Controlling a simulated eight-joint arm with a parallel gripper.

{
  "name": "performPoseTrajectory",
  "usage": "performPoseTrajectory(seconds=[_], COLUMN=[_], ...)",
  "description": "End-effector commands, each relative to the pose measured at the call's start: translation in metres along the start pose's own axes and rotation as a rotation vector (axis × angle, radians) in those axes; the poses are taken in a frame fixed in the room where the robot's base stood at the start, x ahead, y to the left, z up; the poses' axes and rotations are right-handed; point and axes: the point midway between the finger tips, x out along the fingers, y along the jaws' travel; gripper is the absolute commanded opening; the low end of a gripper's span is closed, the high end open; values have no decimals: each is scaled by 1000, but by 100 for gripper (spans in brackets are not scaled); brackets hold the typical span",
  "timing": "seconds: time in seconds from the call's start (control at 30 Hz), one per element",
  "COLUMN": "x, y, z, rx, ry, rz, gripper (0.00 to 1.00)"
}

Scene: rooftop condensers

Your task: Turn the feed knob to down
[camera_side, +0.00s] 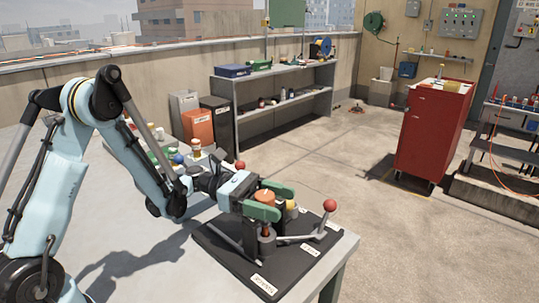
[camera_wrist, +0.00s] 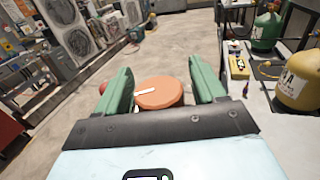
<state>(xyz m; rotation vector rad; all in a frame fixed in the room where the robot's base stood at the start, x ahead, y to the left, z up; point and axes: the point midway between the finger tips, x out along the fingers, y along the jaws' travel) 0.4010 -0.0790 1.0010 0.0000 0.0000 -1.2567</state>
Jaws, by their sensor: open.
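An orange round knob (camera_wrist: 160,96) sits between the two green fingers of my gripper (camera_wrist: 157,88) in the wrist view. A white mark (camera_wrist: 147,91) on its top runs toward the left side. In the side view the knob (camera_side: 264,197) stands on a dark base plate (camera_side: 233,253), with the fingers (camera_side: 263,202) on either side of it. My gripper is open, and gaps show between fingers and knob in the wrist view. The small labels on the plate are too small to read surely, so I cannot confirm which one says feed.
A lever with a red ball (camera_side: 330,205) rises at the plate's right, and another red ball (camera_side: 239,165) stands behind my gripper. A yellow knob (camera_side: 291,205) is just behind the fingers. A red cabinet (camera_side: 431,130) stands beyond.

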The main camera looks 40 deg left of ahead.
Motion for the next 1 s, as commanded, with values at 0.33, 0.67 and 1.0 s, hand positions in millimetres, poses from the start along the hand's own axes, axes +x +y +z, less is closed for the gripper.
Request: performPoseTrajectory(seconds=[0.33,0.67,1.0], x=[0,0,0], y=[0,0,-4], z=[0,0,0], rx=[0,0,1], ry=[0,0,0], rz=[0,-12,-286], gripper=[51,18,18])
